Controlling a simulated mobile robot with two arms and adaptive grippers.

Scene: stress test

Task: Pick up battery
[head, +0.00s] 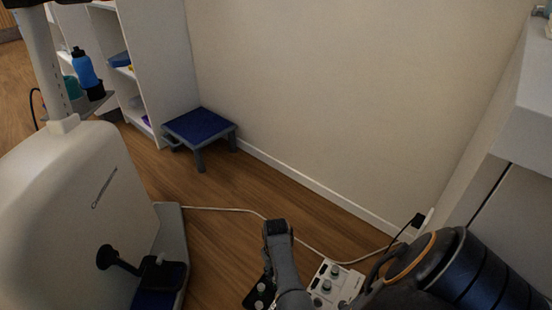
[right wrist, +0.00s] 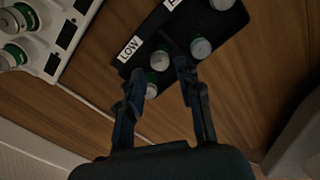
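Several short, silver-topped batteries with green sides stand in a black tray (right wrist: 178,30) labelled LOW in the right wrist view. One battery (right wrist: 160,60) shows just beyond and between my right fingertips, and another (right wrist: 151,90) lies nearer, beside the left finger. A third battery (right wrist: 200,47) is just past the right fingertip. My right gripper (right wrist: 158,72) is open, its fingers apart over the tray's near edge; contact with a battery cannot be told. In the head view the black tray (head: 258,298) is partly hidden by my right gripper. My left gripper is out of view.
A white tray (head: 335,285) holding more batteries stands right of the black one. A white cable (head: 235,210) runs over the wooden floor to the wall. A blue-topped step stool (head: 200,126) and white shelves stand behind; a white machine is at left.

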